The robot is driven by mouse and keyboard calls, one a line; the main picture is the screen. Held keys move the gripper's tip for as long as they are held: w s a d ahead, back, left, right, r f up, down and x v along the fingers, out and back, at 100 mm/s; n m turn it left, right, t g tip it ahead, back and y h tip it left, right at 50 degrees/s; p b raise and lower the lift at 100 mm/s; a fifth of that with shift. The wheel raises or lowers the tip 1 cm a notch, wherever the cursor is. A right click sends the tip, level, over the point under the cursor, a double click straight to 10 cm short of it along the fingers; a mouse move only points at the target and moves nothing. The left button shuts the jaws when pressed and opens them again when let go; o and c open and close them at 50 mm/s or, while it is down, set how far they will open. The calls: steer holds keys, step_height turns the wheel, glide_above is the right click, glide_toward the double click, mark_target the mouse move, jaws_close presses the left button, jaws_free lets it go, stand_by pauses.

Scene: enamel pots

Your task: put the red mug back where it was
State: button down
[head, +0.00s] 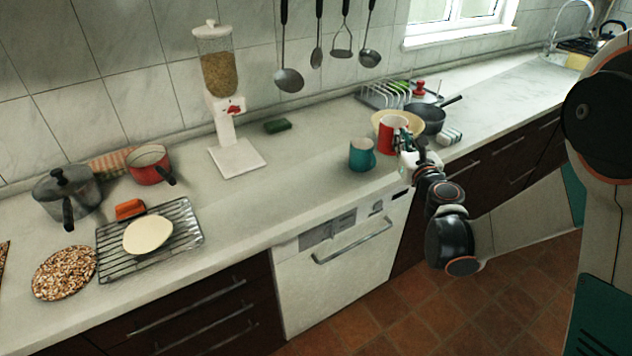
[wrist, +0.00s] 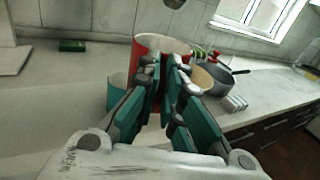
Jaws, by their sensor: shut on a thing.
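The red mug (head: 390,133) is at the right part of the counter, in front of a cream bowl (head: 413,130). My gripper (head: 408,157) is shut on the red mug. In the wrist view the mug (wrist: 146,47) stands upright beyond the fingers (wrist: 168,75), which hide much of its front. Whether the mug touches the counter cannot be told. A teal mug (head: 362,155) stands on the counter just left of it, and also shows in the wrist view (wrist: 117,90).
A dark pan (head: 430,118), a dish rack (head: 384,95) and a small white-and-green item (head: 450,136) stand close behind and right. A cereal dispenser (head: 236,155) and a green sponge (head: 277,126) are further left. The counter (head: 310,165) left of the teal mug is clear.

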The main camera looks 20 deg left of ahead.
steer(key=s+a+r+n+g+y, duration=0.2)
steer(key=a+r+y, duration=0.1)
steer(key=a, duration=0.6)
steer(key=s+a+r+n+g+y, duration=0.2)
steer(key=a+r+n+y, duration=0.15)
steer(key=a, duration=0.55)
steer(key=shift+m+g+h, duration=0.3)
steer(key=shift+m+h, duration=0.05)
steer(key=f+b, duration=0.3)
steer(key=f, duration=0.7)
steer(key=f+b, duration=0.3)
steer(key=f, duration=0.7)
steer(key=shift+s+a+b, duration=0.1)
steer(key=shift+a+b, duration=0.1)
steer(key=shift+b, duration=0.15)
steer(key=shift+r, duration=0.15)
steer(key=c, duration=1.8)
jaws_free()
steer(key=shift+o, duration=0.2)
